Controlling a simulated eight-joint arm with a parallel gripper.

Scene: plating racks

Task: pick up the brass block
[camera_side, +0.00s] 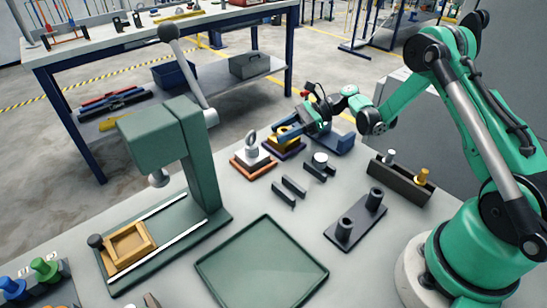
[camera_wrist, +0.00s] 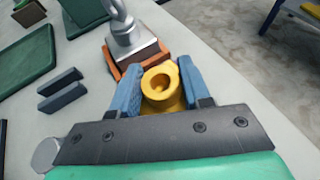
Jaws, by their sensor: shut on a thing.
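The brass block (camera_wrist: 160,84) is a yellow piece with a round, hollow-topped knob. In the wrist view it sits between the two blue fingers of my gripper (camera_wrist: 158,70), which are shut on its sides. In the side view my gripper (camera_side: 287,131) reaches in from the right, with the brass block (camera_side: 279,141) partly hidden behind its fingers. The block is at a dark purple tray (camera_side: 289,154); I cannot tell whether it touches the tray or is slightly above it.
A silver block with a ring (camera_side: 252,153) stands close by on an orange tray (camera_side: 247,172). A blue piece (camera_side: 340,144) is to the right. Dark bars (camera_side: 289,191) and a green tray (camera_side: 262,262) lie nearer. A green press (camera_side: 160,150) stands left.

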